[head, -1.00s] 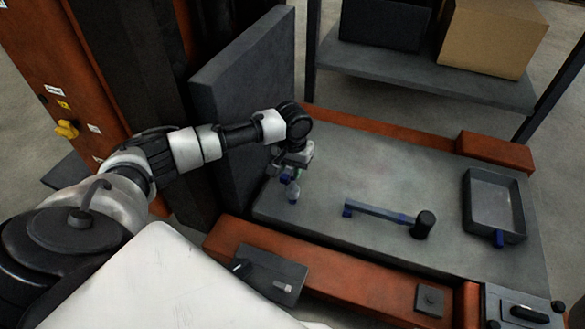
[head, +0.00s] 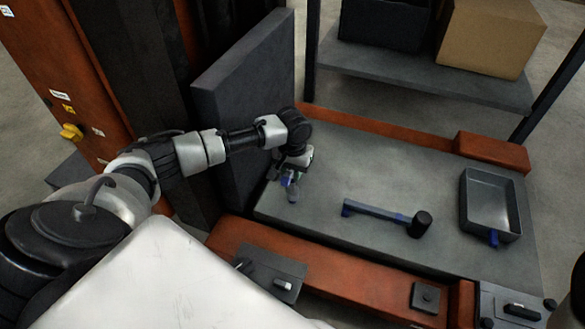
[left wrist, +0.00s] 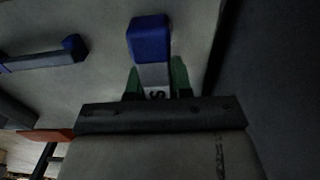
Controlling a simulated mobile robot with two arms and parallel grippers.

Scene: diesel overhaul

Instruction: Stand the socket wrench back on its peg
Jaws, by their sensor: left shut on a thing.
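My left gripper (head: 290,177) is low over the left end of the grey bench top. In the left wrist view its green fingertips (left wrist: 158,82) are shut on a grey shaft marked "S" with a blue end block (left wrist: 150,38), which looks like the socket wrench (head: 292,191). In the head view it is small and partly hidden by the gripper; I cannot tell whether it touches the bench. A dark plate (head: 262,268) with small posts on the front orange beam may hold the peg, but I cannot tell. My right gripper is out of view.
A grey tray (head: 464,215) stands at the right. A dark upright panel (head: 240,105) rises close beside my left gripper. A shelf (head: 420,80) stands behind. Bench between tool and back beam is clear.

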